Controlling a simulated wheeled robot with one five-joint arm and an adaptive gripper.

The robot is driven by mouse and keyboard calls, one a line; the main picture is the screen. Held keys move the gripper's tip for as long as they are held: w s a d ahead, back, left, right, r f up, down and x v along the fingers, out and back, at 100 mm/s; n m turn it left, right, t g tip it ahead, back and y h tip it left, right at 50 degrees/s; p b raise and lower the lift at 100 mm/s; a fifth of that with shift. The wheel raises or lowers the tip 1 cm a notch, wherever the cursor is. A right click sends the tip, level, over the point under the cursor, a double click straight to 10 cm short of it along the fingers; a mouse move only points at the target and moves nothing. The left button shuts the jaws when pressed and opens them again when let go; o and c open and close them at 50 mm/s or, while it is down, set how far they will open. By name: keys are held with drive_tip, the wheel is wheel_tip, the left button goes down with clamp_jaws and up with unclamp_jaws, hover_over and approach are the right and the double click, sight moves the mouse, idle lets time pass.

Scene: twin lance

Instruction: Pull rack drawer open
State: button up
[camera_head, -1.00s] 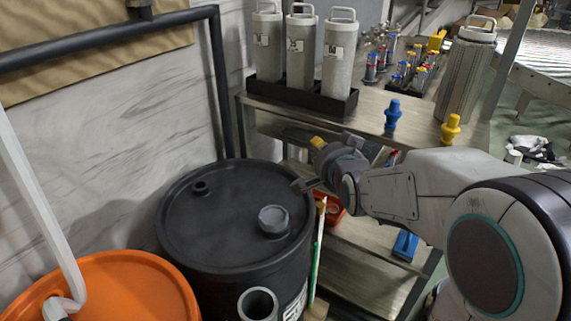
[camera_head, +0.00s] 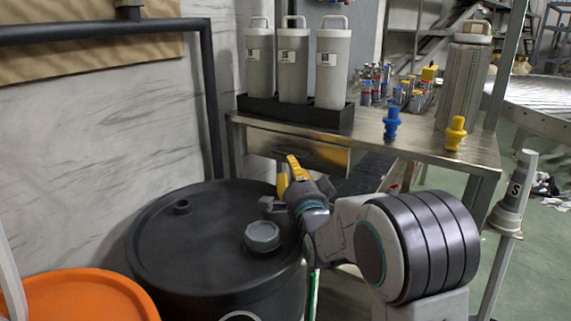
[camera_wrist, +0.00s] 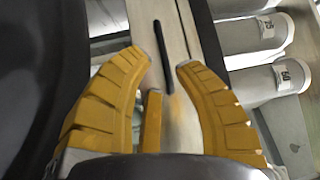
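The rack (camera_head: 420,150) is a metal shelf unit behind the black drum. A drawer front (camera_head: 322,154) shows under its top. In the wrist view the pale drawer front (camera_wrist: 180,30) runs lengthwise, with a dark bar handle (camera_wrist: 163,50) on it. My gripper (camera_head: 290,172) is in front of the rack, just below the drawer front. In the wrist view its yellow fingers (camera_wrist: 162,64) are spread apart, and the handle lies ahead between the tips. I cannot tell whether they touch it. The gripper holds nothing.
A black drum (camera_head: 205,245) with a grey cap (camera_head: 262,236) stands close below my gripper. An orange drum (camera_head: 85,298) is at the lower left. Grey canisters (camera_head: 293,65) and blue (camera_head: 392,122) and yellow (camera_head: 455,132) pieces stand on the rack top.

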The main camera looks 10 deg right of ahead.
drive_tip(key=w+b, duration=0.3)
drive_tip(key=w, duration=0.3)
drive_tip(key=shift+r, duration=0.4)
drive_tip(key=shift+o, duration=0.4)
drive_tip(key=shift+w, duration=0.1)
clamp_jaws()
